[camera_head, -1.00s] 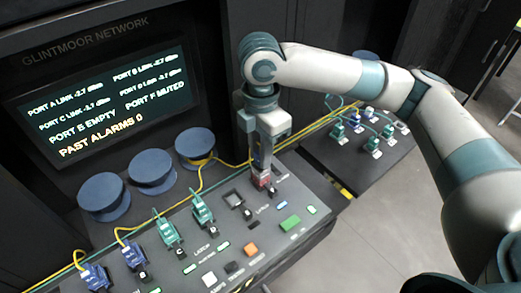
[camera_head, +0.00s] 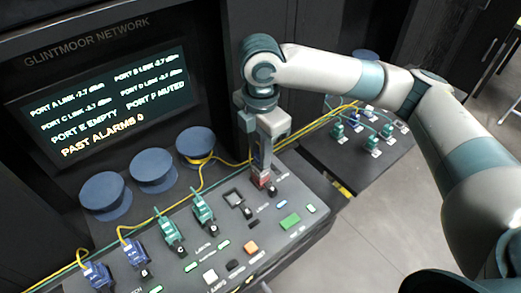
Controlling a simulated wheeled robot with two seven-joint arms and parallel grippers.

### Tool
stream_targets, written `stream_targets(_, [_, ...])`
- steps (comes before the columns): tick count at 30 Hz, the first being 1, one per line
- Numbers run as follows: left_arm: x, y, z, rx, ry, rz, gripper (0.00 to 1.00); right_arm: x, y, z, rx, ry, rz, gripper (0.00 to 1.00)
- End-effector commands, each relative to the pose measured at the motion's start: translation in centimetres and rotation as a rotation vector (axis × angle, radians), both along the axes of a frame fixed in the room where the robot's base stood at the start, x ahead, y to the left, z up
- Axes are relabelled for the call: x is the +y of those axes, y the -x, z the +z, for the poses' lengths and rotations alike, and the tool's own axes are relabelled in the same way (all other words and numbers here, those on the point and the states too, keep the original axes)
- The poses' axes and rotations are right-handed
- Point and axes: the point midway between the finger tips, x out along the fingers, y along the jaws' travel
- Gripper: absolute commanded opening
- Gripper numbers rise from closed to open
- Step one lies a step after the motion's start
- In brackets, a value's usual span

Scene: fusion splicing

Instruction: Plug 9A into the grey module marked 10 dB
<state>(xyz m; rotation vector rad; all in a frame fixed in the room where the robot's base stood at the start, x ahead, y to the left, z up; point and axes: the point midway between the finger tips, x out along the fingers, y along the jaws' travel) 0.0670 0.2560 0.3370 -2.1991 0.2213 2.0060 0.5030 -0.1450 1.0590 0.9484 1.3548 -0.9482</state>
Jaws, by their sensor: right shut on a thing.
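My right gripper (camera_head: 263,170) points down at the right part of the sloping console (camera_head: 310,222). It is shut on a small reddish thing (camera_head: 262,181) at the console surface; the fingers hide much of it, and I cannot tell whether it is seated. A small grey square block (camera_head: 233,198) sits just left of it; its marking is not readable. Several plugs stand on a side board (camera_head: 345,164) at the right, green ones and a blue one (camera_head: 355,118); their tags are too small to read, so I cannot pick out 9A. My left gripper is not in view.
Green plugs (camera_head: 168,230) and blue plugs (camera_head: 134,252) with cables stand along the console's left. Blue round spools (camera_head: 153,170) sit behind them. A screen (camera_head: 105,103) reads "PORT E EMPTY", "PORT F MUTED" and "PAST ALARMS 0". Yellow cables pass behind my gripper.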

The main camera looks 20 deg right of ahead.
Motion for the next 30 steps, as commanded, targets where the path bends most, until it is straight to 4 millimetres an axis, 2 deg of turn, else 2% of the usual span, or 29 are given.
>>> stream_targets(9, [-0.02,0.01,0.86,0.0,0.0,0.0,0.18,-0.01,0.02,0.08,0.0,0.0,0.0,0.0])
stream_targets(30, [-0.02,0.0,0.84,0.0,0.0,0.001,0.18,-0.01,0.01,-0.26,0.0,0.0,0.0,0.0])
